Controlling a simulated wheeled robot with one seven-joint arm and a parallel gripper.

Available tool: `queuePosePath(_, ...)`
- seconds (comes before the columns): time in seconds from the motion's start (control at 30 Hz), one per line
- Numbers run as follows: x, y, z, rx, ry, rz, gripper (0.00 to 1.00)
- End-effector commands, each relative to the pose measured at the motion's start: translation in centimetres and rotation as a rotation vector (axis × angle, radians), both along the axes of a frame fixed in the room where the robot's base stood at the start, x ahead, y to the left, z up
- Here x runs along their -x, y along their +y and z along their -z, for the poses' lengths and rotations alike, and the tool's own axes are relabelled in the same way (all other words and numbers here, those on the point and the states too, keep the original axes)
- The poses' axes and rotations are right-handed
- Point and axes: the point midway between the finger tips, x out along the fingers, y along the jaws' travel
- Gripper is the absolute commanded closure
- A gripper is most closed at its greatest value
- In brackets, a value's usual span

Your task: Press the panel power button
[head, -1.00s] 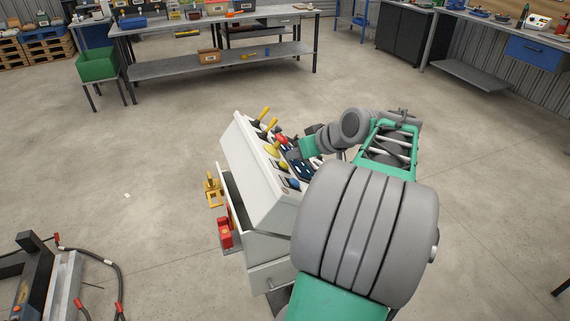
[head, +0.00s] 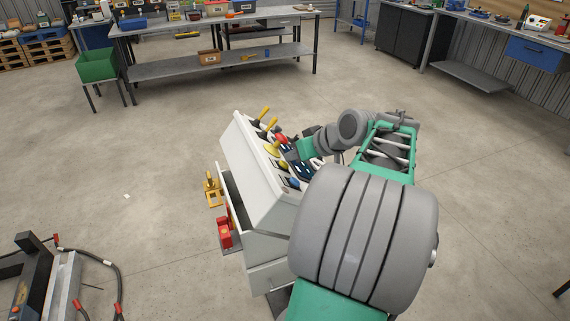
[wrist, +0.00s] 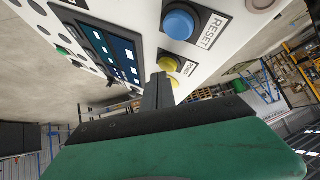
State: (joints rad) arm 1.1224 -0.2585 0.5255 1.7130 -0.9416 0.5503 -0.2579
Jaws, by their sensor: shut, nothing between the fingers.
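The white control panel (head: 262,185) stands left of my arm in the head view, its sloped face carrying levers and buttons. In the wrist view, a yellow button (wrist: 169,63) sits on the panel just beyond my fingertips; its small label (wrist: 189,68) seems to read POWER, but I cannot be sure. My gripper (wrist: 158,82) is shut and empty, its tips close to the yellow button's lower edge. I cannot tell whether they touch it. In the head view the fingertips are hard to make out against the panel.
A blue button (wrist: 180,22) labelled RESET is beside the yellow one. A dark display (wrist: 112,50) lies left of them. Yellow-handled levers (head: 264,113) stick up from the panel's far end. A red item (head: 224,232) and a yellow item (head: 212,190) are at the panel's left side.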

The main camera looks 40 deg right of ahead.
Motion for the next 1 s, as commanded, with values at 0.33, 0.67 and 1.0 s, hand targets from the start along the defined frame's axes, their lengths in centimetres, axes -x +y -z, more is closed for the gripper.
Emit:
queuePosePath(0.33, -0.06, 0.19, 0.30, 0.000, 0.000, 0.000, 1.00)
queuePosePath(0.67, -0.13, 0.43, 0.61, 0.000, 0.000, 0.000, 1.00)
queuePosePath(1.0, -0.15, 0.56, 0.75, -0.001, 0.001, 0.000, 1.00)
